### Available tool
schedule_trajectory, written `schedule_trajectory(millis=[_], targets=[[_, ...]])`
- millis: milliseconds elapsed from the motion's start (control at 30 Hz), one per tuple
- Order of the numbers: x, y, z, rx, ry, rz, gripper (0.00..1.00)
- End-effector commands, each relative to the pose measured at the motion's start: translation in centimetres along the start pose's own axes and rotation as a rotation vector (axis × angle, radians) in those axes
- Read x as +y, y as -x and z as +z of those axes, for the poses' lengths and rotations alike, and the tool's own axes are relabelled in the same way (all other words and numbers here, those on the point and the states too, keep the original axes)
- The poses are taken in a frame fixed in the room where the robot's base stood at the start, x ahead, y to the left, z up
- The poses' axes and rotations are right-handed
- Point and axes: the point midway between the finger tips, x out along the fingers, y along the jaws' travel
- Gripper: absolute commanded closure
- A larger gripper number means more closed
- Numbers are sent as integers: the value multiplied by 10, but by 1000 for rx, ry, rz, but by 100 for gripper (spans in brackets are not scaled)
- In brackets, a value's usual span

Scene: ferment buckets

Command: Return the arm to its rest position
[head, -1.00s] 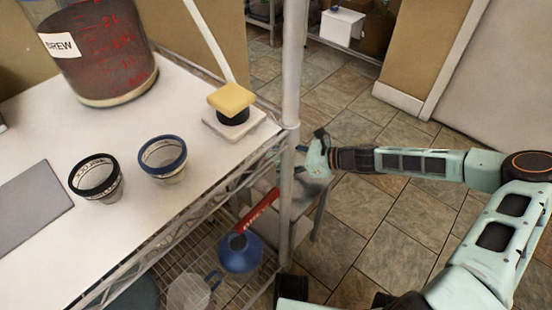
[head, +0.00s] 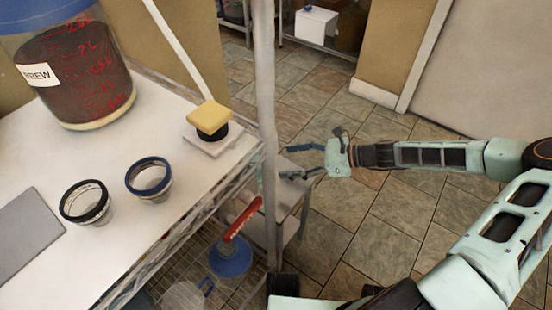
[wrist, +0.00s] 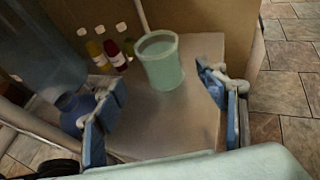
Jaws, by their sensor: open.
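My arm reaches in from the right of the head view, and my gripper (head: 298,161) is open just right of the metal rack post. Its two blue fingers are apart, with nothing between them in that view. In the wrist view my gripper (wrist: 158,82) is also spread open and empty. It hangs over a grey low table (wrist: 185,125), which shows in the head view too, partly behind the post (head: 290,200). A pale green cup (wrist: 160,65) stands on this table beyond the fingers, apart from them.
The rack post (head: 265,110) stands close to my fingers. Small bottles (wrist: 112,52) stand near the green cup. Tiled floor (head: 370,235) is open nearby.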

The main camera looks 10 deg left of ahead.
Motion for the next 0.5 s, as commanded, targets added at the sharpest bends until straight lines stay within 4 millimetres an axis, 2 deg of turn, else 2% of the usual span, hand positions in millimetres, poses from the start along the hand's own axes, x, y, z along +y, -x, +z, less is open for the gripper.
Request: schedule_trajectory(millis=[133, 500], targets=[[0, 10, 0, 0, 0, 0, 34], [0, 11, 0, 0, 0, 0, 34]])
